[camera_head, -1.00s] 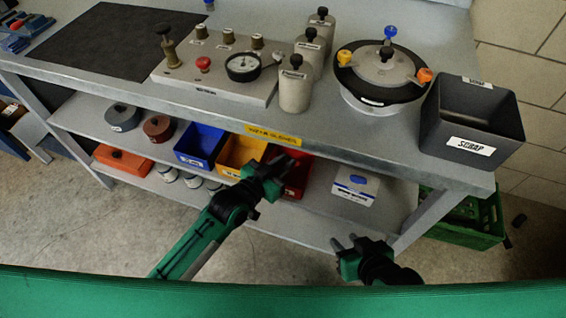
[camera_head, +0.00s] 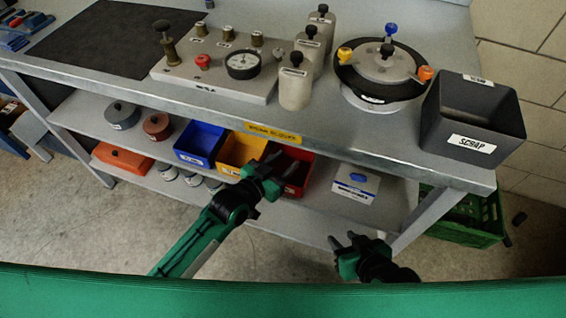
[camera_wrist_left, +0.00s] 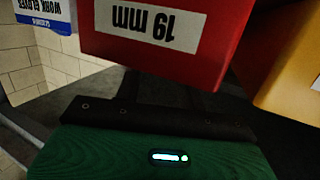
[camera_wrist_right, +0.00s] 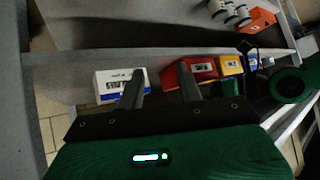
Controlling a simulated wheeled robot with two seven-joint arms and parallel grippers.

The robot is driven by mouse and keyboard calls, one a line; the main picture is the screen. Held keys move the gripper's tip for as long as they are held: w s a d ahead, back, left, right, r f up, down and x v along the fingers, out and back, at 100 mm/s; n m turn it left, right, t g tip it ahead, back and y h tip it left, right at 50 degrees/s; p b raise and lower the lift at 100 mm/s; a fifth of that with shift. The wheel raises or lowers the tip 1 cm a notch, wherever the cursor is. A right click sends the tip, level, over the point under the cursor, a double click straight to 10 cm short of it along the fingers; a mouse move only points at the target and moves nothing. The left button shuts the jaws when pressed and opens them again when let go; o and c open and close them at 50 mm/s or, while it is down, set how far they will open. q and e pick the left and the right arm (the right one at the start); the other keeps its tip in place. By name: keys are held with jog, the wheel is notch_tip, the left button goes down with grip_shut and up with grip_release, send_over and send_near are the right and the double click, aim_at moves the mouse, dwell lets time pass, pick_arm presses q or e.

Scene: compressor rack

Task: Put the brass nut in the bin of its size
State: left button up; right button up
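I cannot make out a loose brass nut in any view. The blue bin (camera_head: 199,143), yellow bin (camera_head: 241,152) and red bin (camera_head: 297,174) stand in a row on the shelf under the bench. My left gripper (camera_head: 272,163) is in front of the red bin and partly covers it. In the left wrist view the red bin (camera_wrist_left: 205,50), labelled 19 mm, is close ahead, with the yellow bin (camera_wrist_left: 290,75) to its right. Its fingers are too dark to judge. My right gripper (camera_head: 344,241) is low in front of the shelf, fingers apart and empty.
A white work-gloves box (camera_head: 356,185) is right of the red bin. The bench above carries a manifold with a gauge (camera_head: 243,65), grey bottles (camera_head: 296,88), a round pot (camera_head: 380,75) and a scrap bin (camera_head: 470,125). A green crate (camera_head: 470,225) stands on the floor at right.

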pick_arm(q)
jog(key=p+v, duration=0.1)
jog(key=v, duration=1.1)
jog(key=shift+r+p, duration=0.3)
jog(key=shift+r, duration=0.1)
pick_arm(e)
jog(key=d, duration=0.1)
jog(key=s+d+g+h, duration=0.1)
jog(key=s+d+g, duration=0.1)
jog(key=shift+d+r+h, duration=0.3)
pick_arm(q)
jog(key=s+a+f+n+g+y, duration=0.2)
jog(key=s+a+g+y, duration=0.1)
jog(key=s, duration=0.3)
jog(key=s+a+f+n+g+y, duration=0.2)
jog(key=s+a+n+g+y, duration=0.1)
jog(key=s+a+y, duration=0.2)
jog(key=shift+s+a, duration=0.35)
jog(key=shift+s, duration=0.55)
pick_arm(e)
jog(key=shift+w, duration=0.1)
